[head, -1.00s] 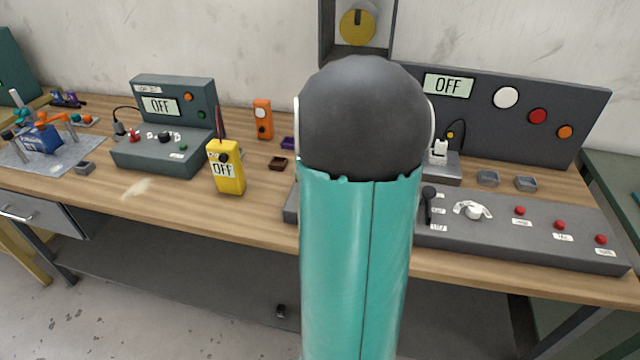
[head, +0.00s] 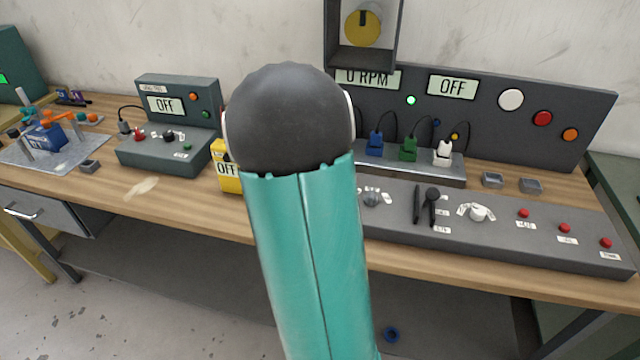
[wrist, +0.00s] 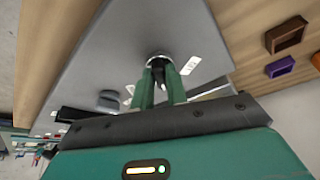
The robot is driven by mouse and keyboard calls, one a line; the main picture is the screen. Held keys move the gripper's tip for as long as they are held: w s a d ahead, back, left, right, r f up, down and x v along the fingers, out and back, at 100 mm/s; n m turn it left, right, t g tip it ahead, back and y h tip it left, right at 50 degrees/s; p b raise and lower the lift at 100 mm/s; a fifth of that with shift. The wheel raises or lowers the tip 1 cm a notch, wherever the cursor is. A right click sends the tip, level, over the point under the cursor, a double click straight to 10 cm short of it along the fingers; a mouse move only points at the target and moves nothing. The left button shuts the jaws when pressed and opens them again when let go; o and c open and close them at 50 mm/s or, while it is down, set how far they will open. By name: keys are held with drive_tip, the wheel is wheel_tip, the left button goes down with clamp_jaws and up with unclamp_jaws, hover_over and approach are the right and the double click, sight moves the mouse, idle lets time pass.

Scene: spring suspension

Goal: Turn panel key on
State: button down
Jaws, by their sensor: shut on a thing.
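The control panel has a long grey front box (head: 520,245) and an upright back board (head: 480,110). In the wrist view, my gripper (wrist: 160,84) has its two green fingers closed around a small dark key (wrist: 158,68) at a round metal collar on the grey box (wrist: 115,55). White labels lie beside the collar, too blurred to read surely. The key's exact angle is unclear. In the head view, my arm hides the gripper and key. The board's displays read "0 RPM" (head: 368,79) and "OFF" (head: 452,87); a small green light (head: 411,100) glows.
Blue (head: 375,145), green (head: 409,150) and white (head: 443,153) plugs stand behind the front box. Black levers (head: 424,205), a white knob (head: 477,213) and red buttons (head: 565,228) are to the right. A yellow meter (head: 228,178) is partly behind my arm.

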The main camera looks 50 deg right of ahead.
drive_tip(key=shift+m, duration=0.3)
drive_tip(key=c, duration=1.4)
unclamp_jaws()
drive_tip(key=shift+r, duration=0.1)
drive_tip(key=v, duration=1.3)
drive_tip(key=shift+r, duration=0.3)
drive_tip(key=shift+w, duration=0.15)
drive_tip(key=s+a+n+t+y, duration=0.1)
drive_tip(key=s+a+n+t, duration=0.1)
drive_tip(key=a+n, duration=0.4)
drive_tip(key=s+a+r+n+t+y, duration=0.1)
drive_tip(key=a+n, duration=0.6)
drive_tip(key=a, duration=1)
drive_tip(key=s+a+r+n+t+y, duration=0.1)
drive_tip(key=s+a+n, duration=0.4)
drive_tip(key=a, duration=0.6)
drive_tip(key=shift+s+a+r+n+t+y, duration=0.25)
drive_tip(key=shift+a+n+t+y, duration=0.15)
drive_tip(key=shift+n+t+y, duration=0.5)
